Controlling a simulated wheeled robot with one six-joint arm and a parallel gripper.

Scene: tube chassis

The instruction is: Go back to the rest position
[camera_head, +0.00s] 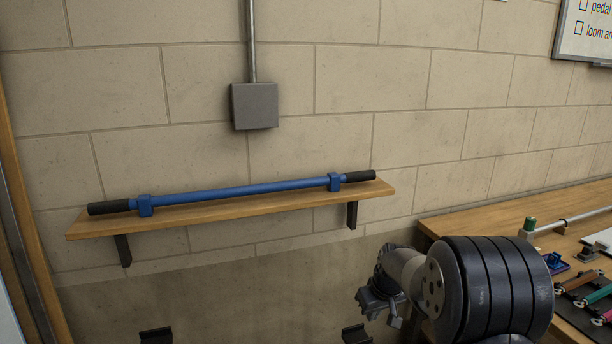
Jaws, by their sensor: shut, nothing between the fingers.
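My gripper (381,307) is at the lower middle right, at the end of my arm, in front of the wall and left of the workbench. It is small and dark in this view, and nothing shows between its fingers. It is apart from the wall shelf (230,207), which is up and to the left. A blue tube (240,191) with black ends lies along the shelf in two blue clamps (145,205).
A workbench (470,220) stands at the right with a metal rod (585,216), a small blue part (556,262) and coloured-handled tools (580,281). Two dark brackets (156,335) show at the bottom edge. A grey box (254,106) and whiteboard (585,32) are on the wall.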

